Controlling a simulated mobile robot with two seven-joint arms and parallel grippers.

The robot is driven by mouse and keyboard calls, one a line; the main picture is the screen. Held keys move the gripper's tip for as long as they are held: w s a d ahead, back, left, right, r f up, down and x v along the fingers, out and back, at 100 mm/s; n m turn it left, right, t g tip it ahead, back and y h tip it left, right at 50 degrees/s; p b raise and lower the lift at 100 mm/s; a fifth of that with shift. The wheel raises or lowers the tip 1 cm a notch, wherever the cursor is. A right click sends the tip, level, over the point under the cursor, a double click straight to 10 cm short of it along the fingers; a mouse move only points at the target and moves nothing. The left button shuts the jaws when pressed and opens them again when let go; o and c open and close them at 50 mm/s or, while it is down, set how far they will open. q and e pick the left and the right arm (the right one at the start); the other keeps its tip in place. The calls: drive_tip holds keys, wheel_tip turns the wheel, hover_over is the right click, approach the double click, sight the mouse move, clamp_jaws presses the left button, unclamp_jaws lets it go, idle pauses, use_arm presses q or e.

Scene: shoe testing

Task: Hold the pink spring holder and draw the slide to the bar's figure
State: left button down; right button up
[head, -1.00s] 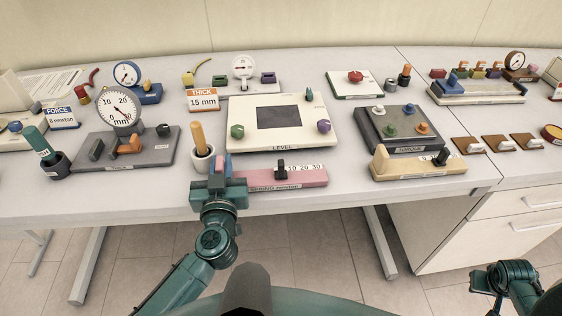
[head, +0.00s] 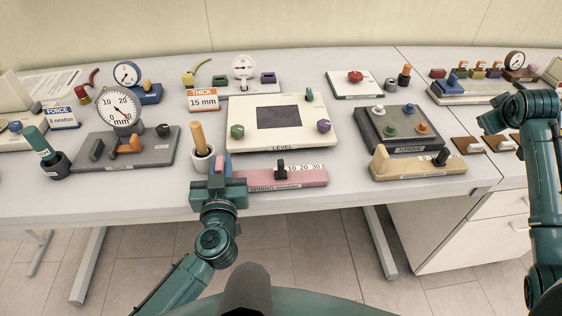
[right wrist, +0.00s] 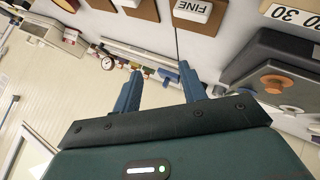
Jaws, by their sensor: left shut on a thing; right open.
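The pink spring holder (head: 300,179) lies at the table's front edge in the head view, with a scale marked 10, 20, 30 and a black slide (head: 280,169) near the 10 end. My left gripper (head: 219,179) is shut on the left end of the spring holder. A cream bar (head: 425,169) with a small black piece lies to its right; its figure is too small to read. My right gripper (head: 487,122) is raised over the right part of the table, open and empty; it also shows in the right wrist view (right wrist: 160,85).
A white cup (head: 202,163) with a wooden handle stands just behind my left gripper. The LEVEL box (head: 250,142) is behind the spring holder. The dark TORQUE box (head: 408,140) stands behind the cream bar. Several brown pads (head: 468,146) lie at the right.

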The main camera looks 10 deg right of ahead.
drive_tip(key=w+a+n+y, duration=0.1)
drive_tip(key=a, duration=0.4)
drive_tip(key=w+a+n+y, duration=0.1)
drive_tip(key=w+a+y, duration=0.1)
drive_tip(key=a, duration=0.3)
drive_tip(key=w+a+n+y, duration=0.1)
drive_tip(key=w+a, duration=0.1)
drive_tip(key=a, duration=0.3)
drive_tip(key=shift+a+r+n+y, duration=0.25)
drive_tip(key=shift+a+n+y, duration=0.05)
drive_tip(key=shift+y, duration=0.1)
drive_tip(key=a+r+n+g+y, duration=0.2)
drive_tip(key=a+n+y, duration=0.2)
drive_tip(key=a, duration=1.1)
drive_tip(key=n+g+y, duration=0.1)
drive_tip(key=n+g, duration=0.5)
drive_tip(key=n, duration=0.2)
approach(282, 162)
drive_tip(key=x, duration=1)
drive_tip(key=shift+a+f, duration=0.15)
drive_tip(key=shift+f, duration=0.1)
clamp_jaws()
